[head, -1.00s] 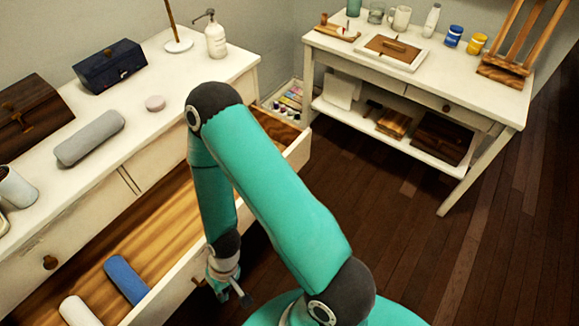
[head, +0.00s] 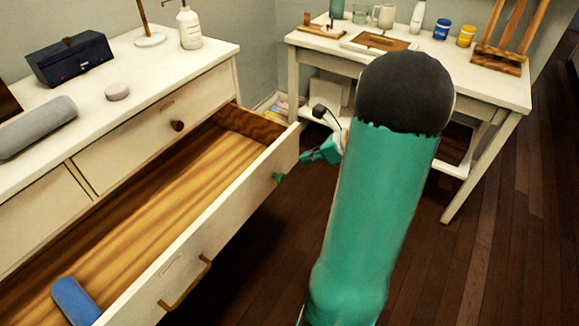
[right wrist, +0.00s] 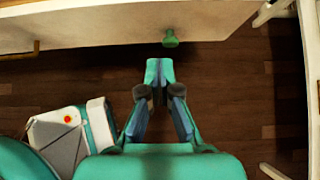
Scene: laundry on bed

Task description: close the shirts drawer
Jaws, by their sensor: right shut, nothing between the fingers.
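The wide lower drawer (head: 230,207) of the white dresser stands pulled well out. Its wooden floor shows, with a blue rolled cloth (head: 75,300) at the near left. Its front carries a brass bar handle (head: 187,283) and a small green knob (head: 279,178) near the far end. My right gripper (head: 304,158) is outside the drawer, a little beyond the front near the knob. In the right wrist view its fingers (right wrist: 159,70) are shut and empty, apart from the green knob (right wrist: 170,38) ahead. My left gripper is not in view.
The dresser top (head: 140,85) holds a pump bottle (head: 189,27), a dark blue box (head: 70,60) and a grey roll (head: 37,127). A white side table (head: 507,92) stands at the back right. Dark wooden floor (head: 480,260) is open in front of the drawer.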

